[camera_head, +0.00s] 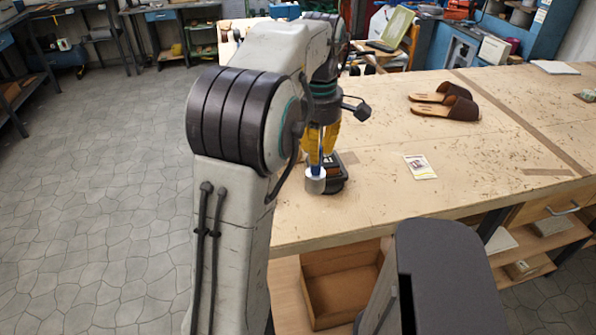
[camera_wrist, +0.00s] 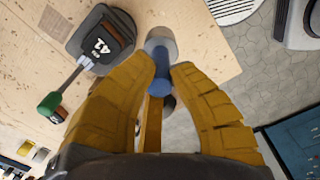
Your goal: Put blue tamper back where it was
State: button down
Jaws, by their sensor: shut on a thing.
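The blue tamper has a blue handle (camera_wrist: 160,82) and a silver metal end (camera_wrist: 161,44). In the head view its metal end (camera_head: 315,184) shows below my gripper (camera_head: 318,160), near the workbench's front left edge. My yellow-fingered gripper (camera_wrist: 167,72) is shut on the blue handle. Whether the metal end touches the bench or hangs just above it I cannot tell. In the head view this block (camera_head: 334,180) is partly hidden behind the tamper.
Brown sandals (camera_head: 447,103) and a small card (camera_head: 420,167) lie on the workbench (camera_head: 390,205). An open box (camera_head: 345,298) is below the bench top. The bench between block and sandals is largely clear.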

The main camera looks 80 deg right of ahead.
jog(key=w+f, duration=0.3)
jog(key=f, duration=0.3)
jog(key=shift+w+f, duration=0.15)
jog(key=shift+w, duration=0.25)
jog(key=shift+a+f+b, duration=0.1)
jog(key=shift+f+b, duration=0.05)
jog(key=shift+b, duration=0.25)
jog(key=c, duration=1.3)
grip_release()
jog(key=shift+o, duration=0.2)
